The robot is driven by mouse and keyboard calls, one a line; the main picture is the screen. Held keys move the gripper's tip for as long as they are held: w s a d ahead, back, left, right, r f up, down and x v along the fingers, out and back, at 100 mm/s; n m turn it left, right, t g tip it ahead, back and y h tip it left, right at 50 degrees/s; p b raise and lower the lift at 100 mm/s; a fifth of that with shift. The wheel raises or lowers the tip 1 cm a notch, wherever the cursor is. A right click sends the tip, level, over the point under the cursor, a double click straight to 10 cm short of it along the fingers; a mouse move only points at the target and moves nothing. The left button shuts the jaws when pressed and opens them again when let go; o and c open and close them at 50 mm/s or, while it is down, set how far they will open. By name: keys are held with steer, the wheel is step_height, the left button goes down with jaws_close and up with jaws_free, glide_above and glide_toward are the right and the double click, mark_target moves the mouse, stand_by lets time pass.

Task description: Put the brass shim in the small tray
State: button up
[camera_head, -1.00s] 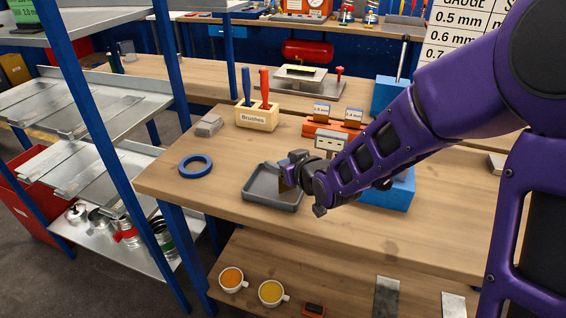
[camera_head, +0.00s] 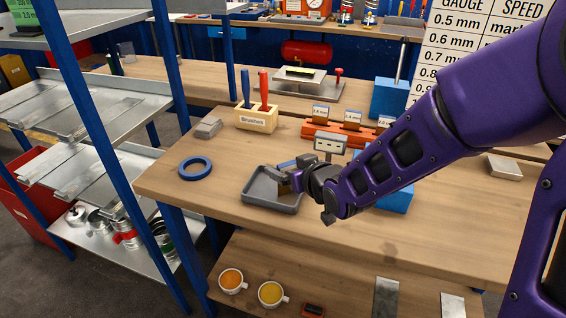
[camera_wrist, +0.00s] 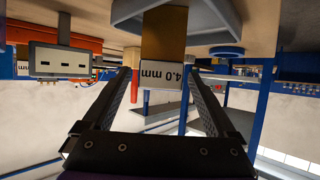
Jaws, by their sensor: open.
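The brass shim (camera_head: 285,187) is at the small grey tray (camera_head: 258,199), against the tray's inner right area, partly hidden by my gripper. My gripper (camera_head: 284,171) is over the tray's back right part. In the wrist view my gripper (camera_wrist: 160,76) is open, with its fingers on both sides of the shim's labelled end and visible gaps to each.
A blue ring (camera_head: 195,167) lies left of the tray. A blue block (camera_head: 397,198) is right, behind my arm. The bench front is clear.

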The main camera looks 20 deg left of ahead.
steer(key=p+v, duration=0.1)
steer(key=v, duration=0.7)
steer(key=shift+s+r+p, duration=0.15)
steer(key=shift+p, duration=0.25)
steer(key=shift+d, duration=0.1)
